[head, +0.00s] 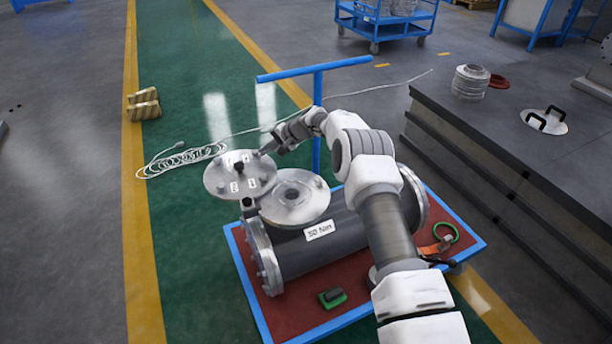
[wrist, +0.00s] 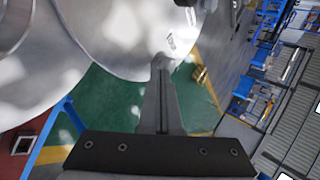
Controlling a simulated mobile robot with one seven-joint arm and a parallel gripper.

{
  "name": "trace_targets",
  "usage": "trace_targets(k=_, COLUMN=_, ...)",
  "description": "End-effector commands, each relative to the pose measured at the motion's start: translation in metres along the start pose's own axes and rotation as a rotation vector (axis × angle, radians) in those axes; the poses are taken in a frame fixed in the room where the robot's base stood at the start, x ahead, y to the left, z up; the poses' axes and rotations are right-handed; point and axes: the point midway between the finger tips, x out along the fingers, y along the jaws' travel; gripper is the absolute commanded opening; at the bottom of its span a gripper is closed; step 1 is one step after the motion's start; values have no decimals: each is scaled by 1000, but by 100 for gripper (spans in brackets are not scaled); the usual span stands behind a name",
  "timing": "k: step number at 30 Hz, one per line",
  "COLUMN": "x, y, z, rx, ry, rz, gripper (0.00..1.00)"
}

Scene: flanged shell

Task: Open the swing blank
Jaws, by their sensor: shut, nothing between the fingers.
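The swing blank (head: 224,184) is a round grey metal disc with small white labels and a dark knob. It is swung out to the left of the round flange (head: 313,208), whose central hole is uncovered. The flange sits on top of a grey flanged shell (head: 300,257) marked "50 Nm". My gripper (head: 266,151) is at the disc's far right edge, fingers shut and empty. In the wrist view the shut fingertips (wrist: 161,60) are close to the rim of a disc (wrist: 115,35); I cannot tell whether they touch it.
The shell lies on a red, blue-edged platform (head: 290,318) with a blue T-shaped post (head: 317,110) behind. A green and black item (head: 332,297) lies in front. A grey stepped block (head: 520,150) stands at right. Coiled cable (head: 180,160) lies on the open green floor at left.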

Motion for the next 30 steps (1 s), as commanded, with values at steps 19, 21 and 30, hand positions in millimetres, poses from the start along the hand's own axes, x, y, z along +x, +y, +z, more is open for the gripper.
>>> trace_targets(k=19, x=53, y=-48, z=35, rx=0, ry=0, rz=-1, gripper=0)
trace_targets(k=21, x=54, y=-50, z=37, rx=-1, ry=0, rz=-1, gripper=0)
trace_targets(k=30, x=56, y=-52, z=39, rx=-1, ry=0, rz=-1, gripper=0)
